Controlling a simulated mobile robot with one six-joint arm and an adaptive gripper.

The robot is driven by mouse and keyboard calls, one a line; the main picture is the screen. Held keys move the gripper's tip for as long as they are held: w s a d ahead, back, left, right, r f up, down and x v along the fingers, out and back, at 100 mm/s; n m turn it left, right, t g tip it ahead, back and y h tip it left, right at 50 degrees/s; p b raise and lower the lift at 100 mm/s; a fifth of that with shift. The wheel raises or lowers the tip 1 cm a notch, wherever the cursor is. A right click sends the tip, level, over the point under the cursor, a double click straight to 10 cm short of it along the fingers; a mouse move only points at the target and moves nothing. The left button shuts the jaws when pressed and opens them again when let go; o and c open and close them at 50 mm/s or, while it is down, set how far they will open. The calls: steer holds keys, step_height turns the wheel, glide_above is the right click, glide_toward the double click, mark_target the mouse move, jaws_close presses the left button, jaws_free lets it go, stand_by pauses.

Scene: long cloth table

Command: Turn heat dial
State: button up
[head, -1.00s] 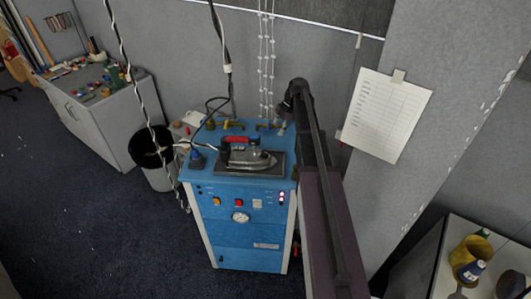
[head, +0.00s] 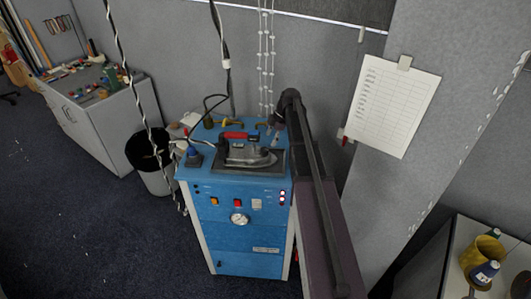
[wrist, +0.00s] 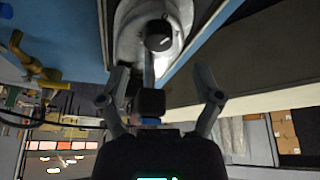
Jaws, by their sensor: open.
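A metal iron (head: 250,155) with a red handle rests on a dark pad on top of the blue cabinet (head: 235,235). In the wrist view the silver iron (wrist: 181,17) fills the top middle. A round black knob (wrist: 158,36) on it, apparently the heat dial, shows there. My gripper (wrist: 162,82) is open, its two fingers apart on either side of the knob's line. The knob is beyond the fingertips and apart from them. In the head view my gripper (head: 276,122) is small and dark at the iron's back right; its fingers cannot be made out.
Brass fittings (head: 236,123) stand behind the iron, and a dark cable rises from it. A black and white cord (head: 130,80) hangs at the left. A waste bin (head: 150,160) stands beside the cabinet. A wall with a paper sheet (head: 393,105) is close on the right.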

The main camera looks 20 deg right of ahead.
mark_target(265, 149)
steer(key=shift+b+x, duration=2.25)
steer(key=shift+x, duration=0.5)
steer(key=c, duration=1.1)
